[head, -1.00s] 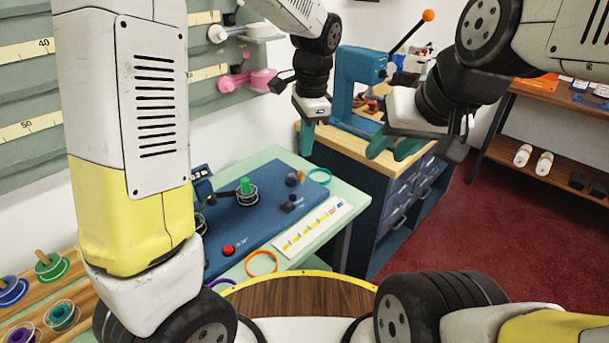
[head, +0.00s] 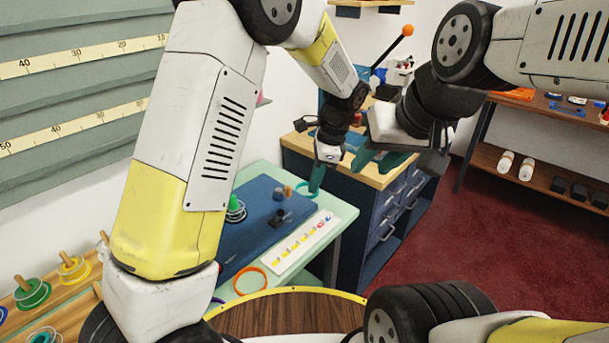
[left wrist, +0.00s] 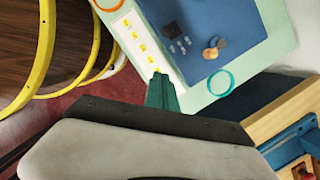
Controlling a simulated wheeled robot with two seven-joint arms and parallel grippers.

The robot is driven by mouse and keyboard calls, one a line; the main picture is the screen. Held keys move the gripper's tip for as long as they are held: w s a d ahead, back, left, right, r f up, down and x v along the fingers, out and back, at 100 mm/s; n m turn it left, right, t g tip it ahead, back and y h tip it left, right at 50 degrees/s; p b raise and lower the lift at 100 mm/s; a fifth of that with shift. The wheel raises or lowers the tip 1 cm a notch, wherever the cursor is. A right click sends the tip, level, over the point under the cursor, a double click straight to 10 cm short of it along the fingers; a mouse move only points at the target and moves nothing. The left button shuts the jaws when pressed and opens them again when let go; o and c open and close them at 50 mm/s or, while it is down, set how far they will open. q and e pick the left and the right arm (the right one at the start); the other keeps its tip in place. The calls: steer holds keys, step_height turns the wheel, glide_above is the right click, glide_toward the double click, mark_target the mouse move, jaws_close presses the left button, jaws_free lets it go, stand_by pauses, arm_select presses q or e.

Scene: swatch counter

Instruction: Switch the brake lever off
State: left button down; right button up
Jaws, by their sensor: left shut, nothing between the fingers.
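A small black lever-like part (head: 281,215) stands on the blue board (head: 240,247); I take it for the brake lever, but its setting is too small to read. It also shows in the left wrist view as a dark block (left wrist: 173,31) with small pale marks beside it. My left gripper (head: 316,180) is shut and empty, pointing down by the board's right corner, to the right of the black part and apart from it. Its green fingers also show in the left wrist view (left wrist: 161,92). My right gripper (head: 379,161) is open and empty, farther right.
On the board are a green-topped spool (head: 235,207) and a round knob (head: 278,194). A white strip with yellow marks (head: 301,243), an orange ring (head: 250,280) and a teal ring (left wrist: 221,83) lie around it. A wooden-topped drawer cabinet (head: 372,178) stands behind right.

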mark_target(278, 216)
arm_select(q)
steer(key=a+f, duration=0.6)
steer(key=f, duration=0.1)
steer(key=shift+f, duration=0.35)
steer(key=shift+w+a, duration=0.1)
